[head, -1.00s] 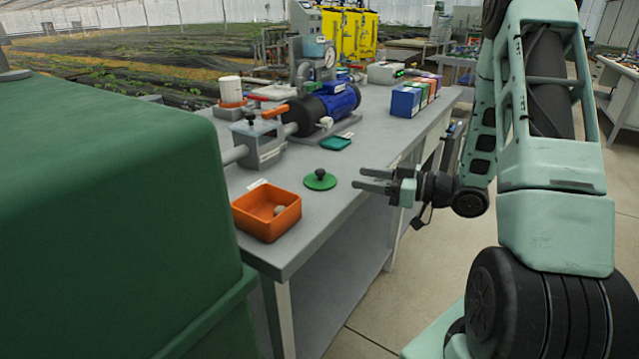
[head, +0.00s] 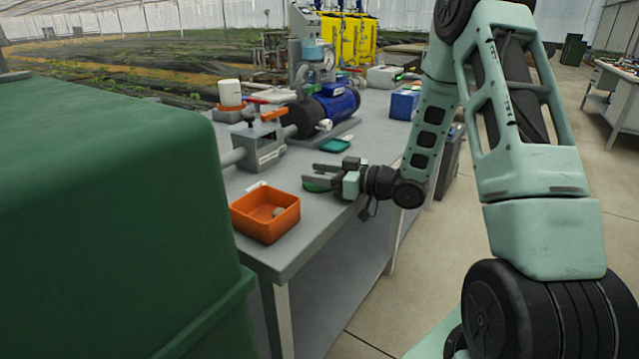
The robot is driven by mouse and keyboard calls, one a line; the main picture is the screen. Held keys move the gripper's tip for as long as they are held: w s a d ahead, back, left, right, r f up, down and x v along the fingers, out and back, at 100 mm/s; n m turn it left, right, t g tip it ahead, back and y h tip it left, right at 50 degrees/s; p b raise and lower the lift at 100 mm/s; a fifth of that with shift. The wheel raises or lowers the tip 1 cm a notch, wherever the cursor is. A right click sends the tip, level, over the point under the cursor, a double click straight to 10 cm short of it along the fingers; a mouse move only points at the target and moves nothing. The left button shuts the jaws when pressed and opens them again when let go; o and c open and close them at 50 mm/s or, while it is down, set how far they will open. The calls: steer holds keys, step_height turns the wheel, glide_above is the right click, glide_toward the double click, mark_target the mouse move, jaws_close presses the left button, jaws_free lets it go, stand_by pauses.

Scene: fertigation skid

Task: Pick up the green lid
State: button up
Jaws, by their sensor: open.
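The green lid (head: 316,186) lies on the grey bench top near its front edge, to the right of the orange tray. My gripper (head: 312,174) is open, with its fingers pointing left over the lid. The fingers cover most of the lid, and its black knob is hidden behind them. I cannot tell whether the fingers touch the knob or how high they are above the lid.
The orange tray (head: 265,214) with a small pale item stands left of the gripper. Behind are a teal dish (head: 334,145), a grey valve block (head: 259,147) and a blue pump (head: 337,101). A large green tank (head: 110,200) fills the left foreground.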

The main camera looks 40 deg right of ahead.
jaws_close()
